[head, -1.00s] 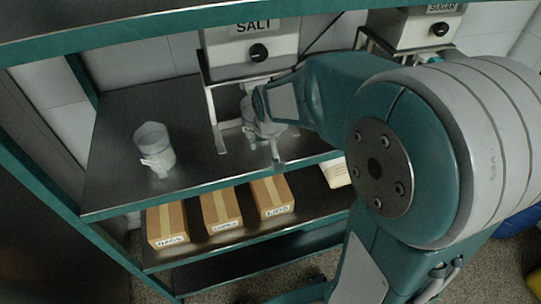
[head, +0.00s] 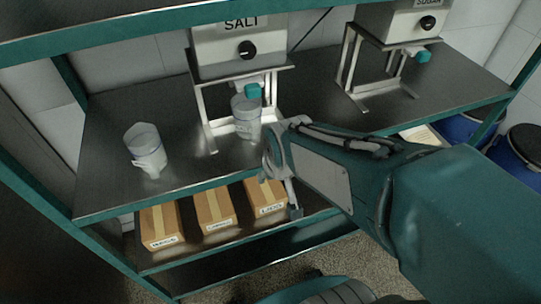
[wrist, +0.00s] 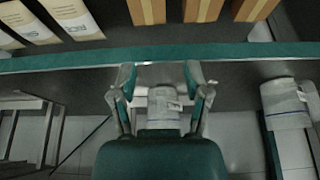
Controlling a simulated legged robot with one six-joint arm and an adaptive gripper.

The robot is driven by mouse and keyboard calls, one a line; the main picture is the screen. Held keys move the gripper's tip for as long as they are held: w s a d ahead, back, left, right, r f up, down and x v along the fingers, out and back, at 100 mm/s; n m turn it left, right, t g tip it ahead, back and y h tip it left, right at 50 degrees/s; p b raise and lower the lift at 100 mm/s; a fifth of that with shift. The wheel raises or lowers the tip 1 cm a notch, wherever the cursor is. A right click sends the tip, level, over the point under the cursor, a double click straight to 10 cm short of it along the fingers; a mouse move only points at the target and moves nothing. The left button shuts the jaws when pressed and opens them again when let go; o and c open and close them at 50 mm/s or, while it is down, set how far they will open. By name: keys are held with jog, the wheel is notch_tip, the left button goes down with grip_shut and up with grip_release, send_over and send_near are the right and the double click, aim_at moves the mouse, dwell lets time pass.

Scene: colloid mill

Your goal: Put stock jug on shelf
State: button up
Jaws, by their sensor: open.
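Two pale translucent jugs stand upright on the upper metal shelf (head: 190,165). One jug (head: 246,117) stands under the salt dispenser (head: 240,48); the other jug (head: 146,150) stands apart to its left. I cannot tell which is named the stock jug. My gripper (head: 280,172) is open and empty, in front of the jug under the dispenser and clear of it. In the wrist view, that jug (wrist: 164,110) shows between the spread fingers of my gripper (wrist: 160,76), beyond them. The other jug (wrist: 287,104) is at the right there.
Cardboard boxes (head: 213,208) sit on the lower shelf, below the teal front edge (head: 130,205). A sugar dispenser on a metal stand (head: 375,60) is at the right. Blue drums (head: 515,158) stand at far right. The shelf between the stands is clear.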

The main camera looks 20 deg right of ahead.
jog(key=s+r+t, duration=0.1)
jog(key=s+r, duration=0.6)
jog(key=r, duration=0.2)
jog(key=shift+s, duration=0.4)
dwell(1.1)
